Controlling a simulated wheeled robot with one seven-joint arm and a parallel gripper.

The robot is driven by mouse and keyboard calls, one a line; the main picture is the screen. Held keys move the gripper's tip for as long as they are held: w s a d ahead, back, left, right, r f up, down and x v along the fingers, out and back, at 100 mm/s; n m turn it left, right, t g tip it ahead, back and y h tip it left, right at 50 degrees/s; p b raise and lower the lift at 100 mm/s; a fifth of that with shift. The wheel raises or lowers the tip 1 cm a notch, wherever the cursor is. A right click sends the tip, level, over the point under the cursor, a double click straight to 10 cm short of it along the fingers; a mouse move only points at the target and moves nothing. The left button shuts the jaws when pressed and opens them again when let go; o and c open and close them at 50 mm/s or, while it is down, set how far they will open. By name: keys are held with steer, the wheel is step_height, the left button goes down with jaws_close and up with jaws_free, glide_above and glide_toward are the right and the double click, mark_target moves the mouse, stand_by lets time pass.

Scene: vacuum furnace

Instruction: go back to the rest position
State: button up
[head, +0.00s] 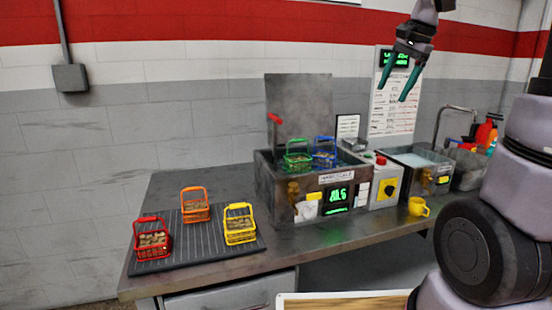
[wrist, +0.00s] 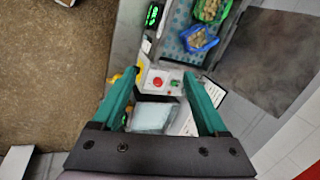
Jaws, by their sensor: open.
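My gripper (head: 399,84) is open and empty, held high above the right part of the bench in front of the wall chart. Its two teal fingers also show spread apart in the wrist view (wrist: 163,92), above the small control box and a pale basin. A green basket (head: 298,158) and a blue basket (head: 324,152), both holding small pieces, sit in the open metal tank (head: 277,196). They also show in the wrist view, the green one (wrist: 212,8) and the blue one (wrist: 198,40). My gripper is apart from all of them.
An orange basket (head: 195,204), a red basket (head: 151,238) and a yellow basket (head: 239,224) stand on a dark ribbed mat (head: 190,258) at the left. A control box (head: 384,186), a yellow mug (head: 418,207) and a second basin (head: 420,160) stand right of the tank.

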steer(key=s+a+f+n+t, duration=0.1)
steer(key=s+a+n, duration=0.2)
steer(key=s, duration=0.6)
steer(key=s+a+f+n+t, duration=0.1)
steer(key=s+a+n+t, duration=0.1)
steer(key=s, duration=0.8)
steer(key=a+n, duration=0.1)
steer(key=n, duration=0.1)
steer(key=shift+a+n+t, duration=0.2)
steer(key=shift+n+t, duration=0.1)
